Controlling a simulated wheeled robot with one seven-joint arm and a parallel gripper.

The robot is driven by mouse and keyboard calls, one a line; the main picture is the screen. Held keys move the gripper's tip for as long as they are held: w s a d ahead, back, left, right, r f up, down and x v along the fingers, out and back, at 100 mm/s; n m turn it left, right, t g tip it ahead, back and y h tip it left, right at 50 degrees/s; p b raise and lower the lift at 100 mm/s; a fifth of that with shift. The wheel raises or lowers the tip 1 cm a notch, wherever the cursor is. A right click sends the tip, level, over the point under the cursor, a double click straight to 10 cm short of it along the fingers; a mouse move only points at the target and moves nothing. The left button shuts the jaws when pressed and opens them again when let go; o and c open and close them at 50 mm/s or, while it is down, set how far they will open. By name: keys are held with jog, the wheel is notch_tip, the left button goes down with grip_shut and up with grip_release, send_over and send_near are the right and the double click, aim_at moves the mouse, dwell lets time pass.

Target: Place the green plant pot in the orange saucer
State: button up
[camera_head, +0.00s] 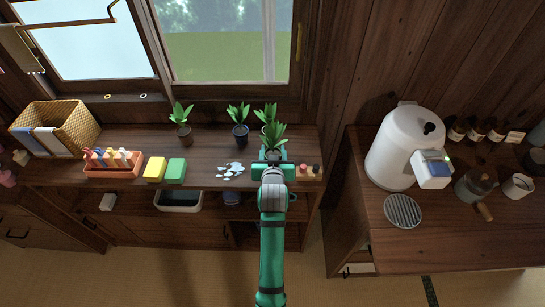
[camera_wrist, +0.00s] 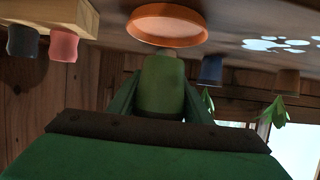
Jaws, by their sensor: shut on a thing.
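My gripper (camera_head: 272,166) is shut on the green plant pot, at the right end of the wooden shelf top below the window. Leaves (camera_head: 272,138) rise above the gripper in the head view, where the pot itself is hidden. The wrist view looks upside down, with the shelf top uppermost. There the green pot (camera_wrist: 163,85) sits between my fingers. The orange saucer (camera_wrist: 167,27) lies on the shelf top just beyond the pot's base, empty as far as I see. I cannot tell whether pot and saucer touch. The saucer is hidden in the head view.
Potted plants (camera_head: 240,130) (camera_head: 180,130) stand behind and left. A pale spill (camera_head: 231,169) lies left of my gripper, then a green sponge (camera_head: 175,171) and a yellow sponge (camera_head: 155,169). Small bottles (camera_head: 304,170) on a wooden block (camera_wrist: 72,16) stand close on the right.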

jog(key=shift+w+f, duration=0.25)
jog(key=f, duration=0.3)
jog(key=shift+w+d, duration=0.1)
jog(key=shift+d, duration=0.15)
jog(key=shift+d+f, duration=0.1)
jog(key=shift+d, duration=0.05)
jog(key=shift+a, duration=0.55)
jog(key=o, duration=1.2)
jog(key=shift+d+f, duration=0.1)
jog(key=shift+d, duration=0.05)
